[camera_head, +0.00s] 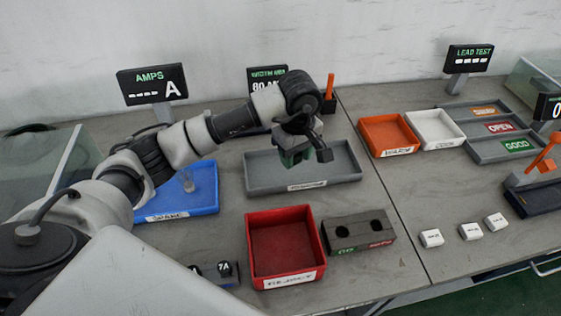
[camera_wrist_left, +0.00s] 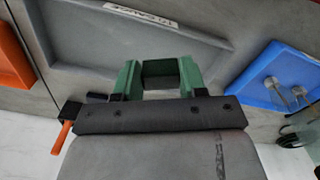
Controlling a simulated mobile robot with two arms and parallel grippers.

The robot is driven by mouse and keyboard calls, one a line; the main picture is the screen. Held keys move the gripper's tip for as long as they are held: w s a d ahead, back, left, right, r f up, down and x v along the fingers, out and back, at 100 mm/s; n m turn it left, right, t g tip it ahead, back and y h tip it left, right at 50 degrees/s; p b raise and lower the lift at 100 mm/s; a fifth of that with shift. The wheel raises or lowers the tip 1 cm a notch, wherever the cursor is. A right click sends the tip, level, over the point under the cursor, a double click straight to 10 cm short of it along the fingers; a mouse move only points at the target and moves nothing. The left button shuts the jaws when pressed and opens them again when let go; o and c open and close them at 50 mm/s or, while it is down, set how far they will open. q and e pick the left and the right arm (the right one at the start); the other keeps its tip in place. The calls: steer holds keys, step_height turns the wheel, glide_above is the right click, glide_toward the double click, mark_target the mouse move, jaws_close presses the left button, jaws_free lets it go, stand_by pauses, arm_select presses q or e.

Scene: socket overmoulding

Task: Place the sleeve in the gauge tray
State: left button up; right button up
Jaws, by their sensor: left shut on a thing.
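My left gripper (camera_head: 297,157) hangs over the grey tray (camera_head: 262,181) in the head view, fingers pointing down. In the left wrist view, its green fingers (camera_wrist_left: 160,78) are closed on a small dark grey block-like piece (camera_wrist_left: 160,70), which I take to be the sleeve. The arm hides most of this piece in the head view. The grey tray (camera_wrist_left: 75,45) also shows beyond the fingers in the wrist view; its label is too blurred to read surely. The tray floor that shows is bare. My right gripper is not in view.
A blue tray (camera_head: 205,195) with small metal parts is left of the grey tray. A red reject bin (camera_head: 283,243) and a dark block with two holes (camera_head: 345,236) are in front. Orange (camera_head: 388,135) and white (camera_head: 435,128) bins are to the right.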

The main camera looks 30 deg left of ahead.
arm_select(q)
glide_above(277, 174)
step_height(277, 174, down, 3)
steer(key=shift+d+f+p, duration=0.1)
steer(key=shift+p, duration=0.2)
step_height(277, 174, down, 4)
steer(key=shift+s+r+p, duration=0.1)
steer(key=shift+r+p, duration=0.15)
steer(key=shift+p, duration=0.15)
steer(key=shift+f, duration=0.25)
steer(key=shift+f, duration=0.1)
steer(key=shift+f+b, duration=0.15)
steer(key=shift+b, duration=0.15)
steer(key=o, duration=0.9)
step_height(277, 174, up, 13)
steer(key=shift+f, duration=0.2)
